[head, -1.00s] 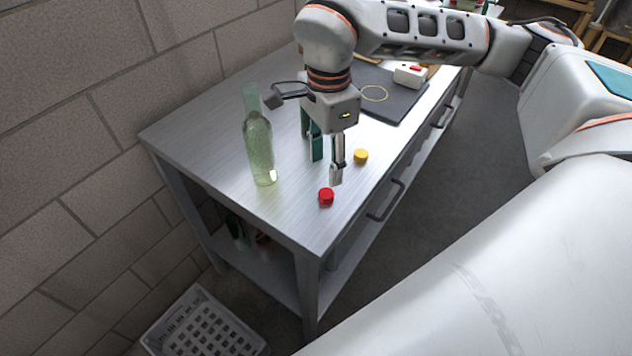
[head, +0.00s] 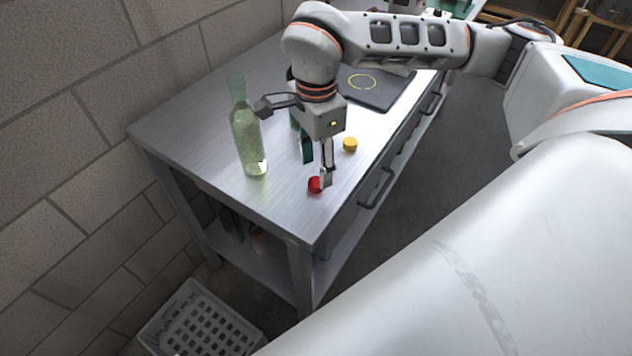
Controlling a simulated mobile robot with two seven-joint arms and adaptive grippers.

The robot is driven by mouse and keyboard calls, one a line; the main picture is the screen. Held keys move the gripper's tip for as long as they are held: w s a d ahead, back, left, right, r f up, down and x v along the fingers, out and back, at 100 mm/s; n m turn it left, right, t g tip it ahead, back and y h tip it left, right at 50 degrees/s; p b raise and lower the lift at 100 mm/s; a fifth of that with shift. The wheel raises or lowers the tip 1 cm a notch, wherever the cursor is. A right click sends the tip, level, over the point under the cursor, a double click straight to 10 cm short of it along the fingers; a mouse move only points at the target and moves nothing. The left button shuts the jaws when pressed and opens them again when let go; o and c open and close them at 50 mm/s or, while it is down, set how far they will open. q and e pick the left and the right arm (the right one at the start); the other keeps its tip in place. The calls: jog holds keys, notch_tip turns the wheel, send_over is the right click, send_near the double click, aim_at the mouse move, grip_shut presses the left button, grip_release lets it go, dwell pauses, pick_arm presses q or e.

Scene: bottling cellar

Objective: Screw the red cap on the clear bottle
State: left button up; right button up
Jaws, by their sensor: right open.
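The clear bottle (head: 248,142), pale green and see-through, stands upright on the left part of the metal table. No cap shows on its neck. The red cap (head: 314,186) lies on the table near the front corner. My right gripper (head: 316,168) points down from above, its jaws apart. The other finger is farther back, on the bottle's side of the gripper. My left gripper is not in view.
A yellow cap (head: 350,144) lies just right of my right gripper. A dark mat (head: 386,92) with a yellow ring lies farther back. The table (head: 200,150) stands by a block wall. A white crate (head: 172,318) is on the floor below.

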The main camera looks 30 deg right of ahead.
aim_at(316, 181)
notch_tip(316, 181, down, 4)
jog(key=shift+f, duration=0.1)
dwell(0.4)
jog(key=c, duration=0.7)
